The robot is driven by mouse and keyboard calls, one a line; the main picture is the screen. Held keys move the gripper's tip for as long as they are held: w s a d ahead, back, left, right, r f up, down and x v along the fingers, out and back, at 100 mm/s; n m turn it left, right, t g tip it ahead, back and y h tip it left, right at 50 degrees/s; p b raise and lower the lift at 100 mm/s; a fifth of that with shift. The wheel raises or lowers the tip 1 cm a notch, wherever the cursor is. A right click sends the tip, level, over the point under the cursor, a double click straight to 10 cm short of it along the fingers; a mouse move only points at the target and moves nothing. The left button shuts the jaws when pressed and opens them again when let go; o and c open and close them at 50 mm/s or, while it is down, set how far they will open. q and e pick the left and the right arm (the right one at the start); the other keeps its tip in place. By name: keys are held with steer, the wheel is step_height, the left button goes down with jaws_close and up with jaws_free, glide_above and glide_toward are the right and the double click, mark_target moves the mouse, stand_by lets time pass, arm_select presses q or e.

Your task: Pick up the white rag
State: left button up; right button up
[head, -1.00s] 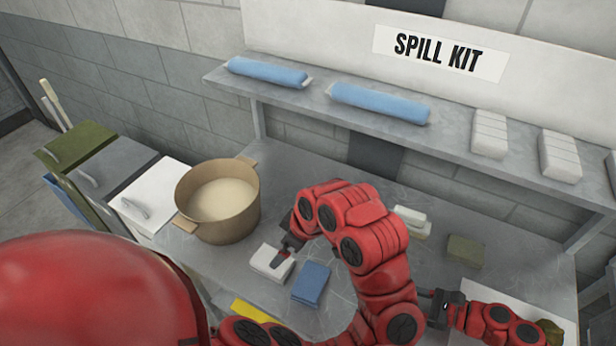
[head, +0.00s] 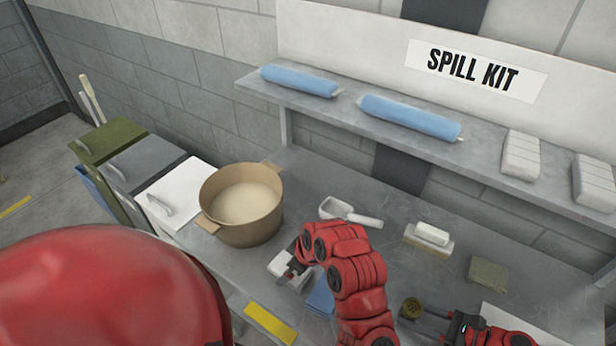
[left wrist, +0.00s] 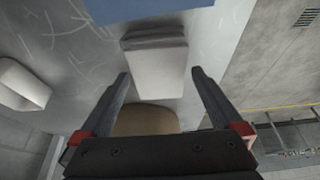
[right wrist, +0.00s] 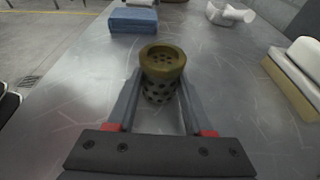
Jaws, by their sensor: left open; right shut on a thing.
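The white rag (head: 279,264) lies folded on the grey bench, left of the blue rag (head: 321,299). My left gripper (head: 292,271) is at the white rag in the head view, which partly hides it. In the left wrist view the white rag (left wrist: 158,70) shows ahead of and between the open fingers (left wrist: 160,85); I cannot tell whether they touch it. My right gripper (head: 425,315) is shut on an olive perforated cup (head: 410,307). That cup (right wrist: 161,66) also shows between its fingers in the right wrist view.
A tan pot (head: 240,220) stands left of the rags. A white scoop (head: 345,212) lies behind my left arm. A white-topped block (head: 430,236) and an olive sponge (head: 488,273) lie to the right. A shelf (head: 350,118) runs along the back.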

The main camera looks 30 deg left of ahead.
arm_select(q)
steer(key=shift+a+f, duration=0.25)
steer(key=shift+f, duration=0.35)
steer(key=shift+f, duration=0.25)
steer(key=c, duration=1.3)
steer(key=shift+r, duration=0.1)
step_height(320, 180, up, 10)
steer(key=shift+r, duration=0.2)
